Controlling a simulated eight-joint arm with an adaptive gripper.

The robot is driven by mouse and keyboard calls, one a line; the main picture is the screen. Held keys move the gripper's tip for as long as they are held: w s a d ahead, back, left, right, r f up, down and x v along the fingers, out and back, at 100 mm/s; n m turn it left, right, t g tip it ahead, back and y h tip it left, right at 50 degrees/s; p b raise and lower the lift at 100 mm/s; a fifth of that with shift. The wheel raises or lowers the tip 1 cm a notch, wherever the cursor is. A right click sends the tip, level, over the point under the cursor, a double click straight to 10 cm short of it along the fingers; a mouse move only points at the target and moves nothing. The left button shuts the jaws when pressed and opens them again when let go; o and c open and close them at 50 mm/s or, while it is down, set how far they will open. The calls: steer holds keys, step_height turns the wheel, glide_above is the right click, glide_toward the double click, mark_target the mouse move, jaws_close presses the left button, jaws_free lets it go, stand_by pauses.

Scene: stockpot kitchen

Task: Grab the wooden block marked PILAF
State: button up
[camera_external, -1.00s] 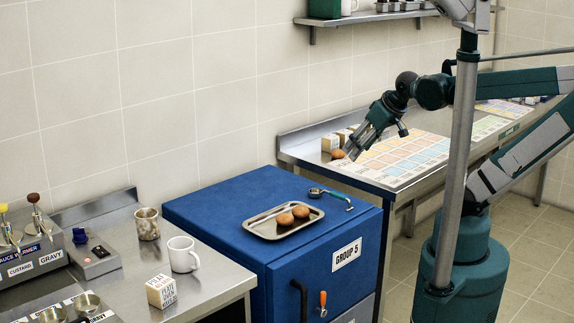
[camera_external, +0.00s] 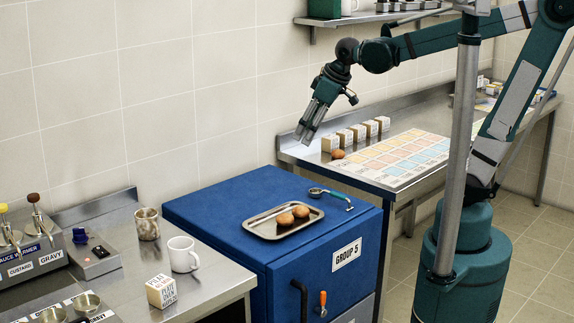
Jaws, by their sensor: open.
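Several pale wooden blocks with white faces stand in a row along the wall side of the far steel counter; the nearest block (camera_external: 330,144) is at the row's left end, the farthest block (camera_external: 383,123) at its right end. Another lettered block (camera_external: 161,291) stands alone on the near left counter. The lettering is too small to read, so I cannot tell which block is marked PILAF. My gripper (camera_external: 304,137) is open and empty, pointing down, in the picture just left of the row's nearest block and apparently above the counter's end.
A brown round item (camera_external: 337,154) lies by the nearest block. A colored chart (camera_external: 400,155) covers much of the far counter. A wall shelf (camera_external: 380,17) hangs above.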

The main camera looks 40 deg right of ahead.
steer(key=w+a+r+n+g+p, duration=0.1)
steer(key=w+a+n+p, duration=0.15)
steer(key=a, duration=0.65)
steer(key=w+a+n+g+p, duration=0.1)
steer(key=w+a+n, duration=0.15)
steer(key=a, duration=0.75)
steer(key=n+g+h+p, duration=0.2)
steer(key=n+g+p, duration=0.1)
steer(key=n+p, duration=0.6)
glide_above(164, 279)
steer(key=b, duration=0.1)
steer(key=shift+n, duration=0.4)
steer(key=f, duration=1.4)
steer(key=shift+w+d+f, duration=0.35)
steer(key=shift+s+a+f, duration=0.25)
steer(key=shift+s, duration=0.05)
steer(key=shift+f, duration=1.3)
